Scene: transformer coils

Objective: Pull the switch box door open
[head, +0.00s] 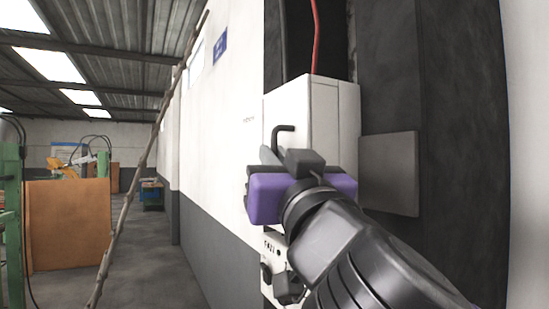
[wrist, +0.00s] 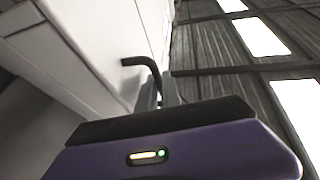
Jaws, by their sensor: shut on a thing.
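The white switch box (head: 349,125) is fixed on the dark panel in the middle of the head view. Its door (head: 303,105) faces left and looks flush with the box, with a thin seam between them. A black bent handle (head: 284,128) stands out from the door. It also shows in the wrist view (wrist: 138,61). My gripper (head: 268,155) is at the lower part of this handle and shut on it. In the wrist view the fingertips (wrist: 157,92) meet at the handle. The gripper body hides the lower part of the door.
A second box with knobs (head: 271,248) sits below, partly behind my arm. A grey plate (head: 390,172) is right of the switch box. A red cable (head: 316,40) runs above it. A slanted pole (head: 135,180) leans at the left.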

